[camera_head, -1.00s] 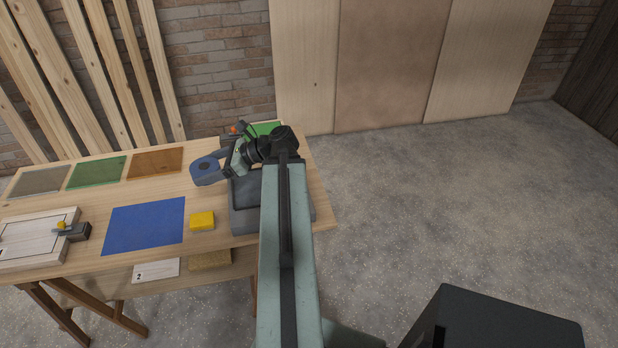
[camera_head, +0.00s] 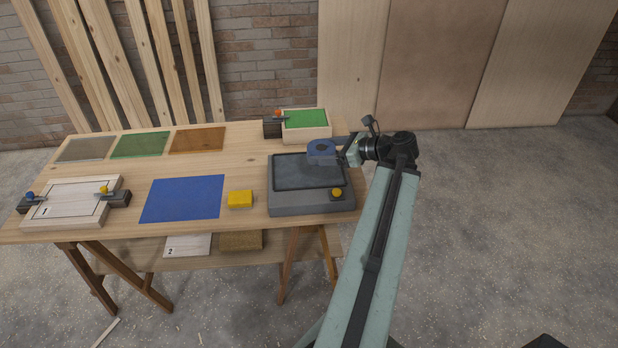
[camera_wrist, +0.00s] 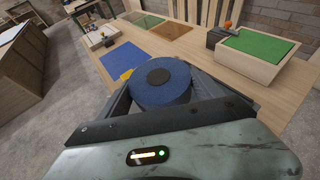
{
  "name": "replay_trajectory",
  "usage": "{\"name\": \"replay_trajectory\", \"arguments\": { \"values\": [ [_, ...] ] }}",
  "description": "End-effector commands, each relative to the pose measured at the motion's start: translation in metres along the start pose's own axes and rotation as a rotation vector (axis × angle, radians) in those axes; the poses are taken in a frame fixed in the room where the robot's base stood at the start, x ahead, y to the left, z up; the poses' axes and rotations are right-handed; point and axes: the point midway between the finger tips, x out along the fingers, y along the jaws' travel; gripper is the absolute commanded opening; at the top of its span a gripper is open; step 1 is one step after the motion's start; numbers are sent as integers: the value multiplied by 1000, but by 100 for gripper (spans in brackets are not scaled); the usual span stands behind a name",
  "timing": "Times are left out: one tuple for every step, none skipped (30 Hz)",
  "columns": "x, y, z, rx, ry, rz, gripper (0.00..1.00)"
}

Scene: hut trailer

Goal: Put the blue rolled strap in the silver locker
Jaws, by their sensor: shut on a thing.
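The blue rolled strap (camera_head: 321,150) is a thick round coil with a dark centre. My gripper (camera_head: 342,156) is shut on it and holds it over the back right part of a grey tray-topped unit on the workbench. In the wrist view the blue rolled strap (camera_wrist: 162,82) sits between the dark fingers, with its round face up. No silver locker shows in either current view.
The workbench (camera_head: 130,168) carries a grey unit (camera_head: 312,205) with a yellow knob, a yellow block (camera_head: 240,199), a blue sheet (camera_head: 182,198), a clamped white board (camera_head: 73,203) and a green-topped box (camera_head: 305,124). Planks lean behind. The floor (camera_head: 520,210) at right is clear.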

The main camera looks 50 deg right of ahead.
Motion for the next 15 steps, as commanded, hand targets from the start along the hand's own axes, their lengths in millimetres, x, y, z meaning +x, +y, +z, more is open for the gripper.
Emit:
{"name": "replay_trajectory", "arguments": {
  "values": [
    [-7,-12,-39,18,0,-44,26],
    [-15,-18,-52,29,-1,-68,26],
    [-25,-25,-68,42,-1,-99,26],
    [-32,-30,-79,50,-1,-120,26],
    [-40,-34,-89,59,-1,-140,26],
    [-48,-39,-100,68,-1,-164,26],
    [-53,-42,-106,74,-1,-178,26],
    [-58,-44,-110,79,-1,-190,26],
    [-63,-46,-114,84,-1,-202,26],
    [-66,-47,-116,86,-1,-208,26],
    [-67,-48,-117,88,-1,-212,26],
    [-69,-48,-117,89,-1,-215,26],
    [-70,-48,-116,89,-1,-215,26],
    [-69,-48,-115,89,-1,-215,26],
    [-67,-48,-114,88,-1,-214,26]
  ]
}}
